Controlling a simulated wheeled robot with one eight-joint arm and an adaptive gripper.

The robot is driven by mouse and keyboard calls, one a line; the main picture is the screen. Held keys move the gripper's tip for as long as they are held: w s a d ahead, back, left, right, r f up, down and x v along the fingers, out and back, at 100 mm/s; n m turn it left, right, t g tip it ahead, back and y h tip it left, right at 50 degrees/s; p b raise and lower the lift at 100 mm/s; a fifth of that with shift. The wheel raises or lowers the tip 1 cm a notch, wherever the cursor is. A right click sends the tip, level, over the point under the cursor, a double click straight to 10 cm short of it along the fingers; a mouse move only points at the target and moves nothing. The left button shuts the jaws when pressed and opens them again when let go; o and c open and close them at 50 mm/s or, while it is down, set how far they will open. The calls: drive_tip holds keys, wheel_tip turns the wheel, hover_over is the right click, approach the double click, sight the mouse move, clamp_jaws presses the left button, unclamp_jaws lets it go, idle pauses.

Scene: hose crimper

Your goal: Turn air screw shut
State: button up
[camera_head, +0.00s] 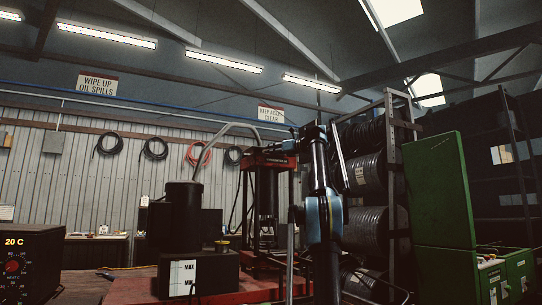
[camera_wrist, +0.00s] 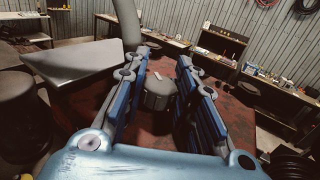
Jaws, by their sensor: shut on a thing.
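In the wrist view, my gripper (camera_wrist: 163,65) has its two blue and grey fingers on either side of a dark grey knob-like part (camera_wrist: 158,95) with a small pale piece on top. The fingers are shut on this part, which looks like the air screw; I cannot tell for certain. In the head view, a black tank (camera_head: 222,275) with a MAX/MIN label stands on the red bench, with a black cylinder and a small brass-coloured cap (camera_head: 222,244) on top. My arm stands right of it; the fingertips cannot be made out there.
A red-topped press (camera_head: 268,162) stands behind the tank, with a grey hose (camera_head: 225,127) arching to it. A control box reading 20 C (camera_head: 30,265) is at the left. A green cabinet (camera_head: 440,200) and a rack of hose reels (camera_head: 362,175) are at the right.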

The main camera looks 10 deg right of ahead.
drive_tip(key=shift+w+d, duration=0.1)
drive_tip(key=shift+d, duration=0.05)
drive_tip(key=o, duration=1.1)
drive_tip(key=shift+d, duration=0.1)
drive_tip(key=shift+c, duration=0.2)
drive_tip(key=shift+a+m+t+h, duration=0.2)
drive_tip(key=shift+m+t+h, duration=0.2)
drive_tip(key=shift+t, duration=0.1)
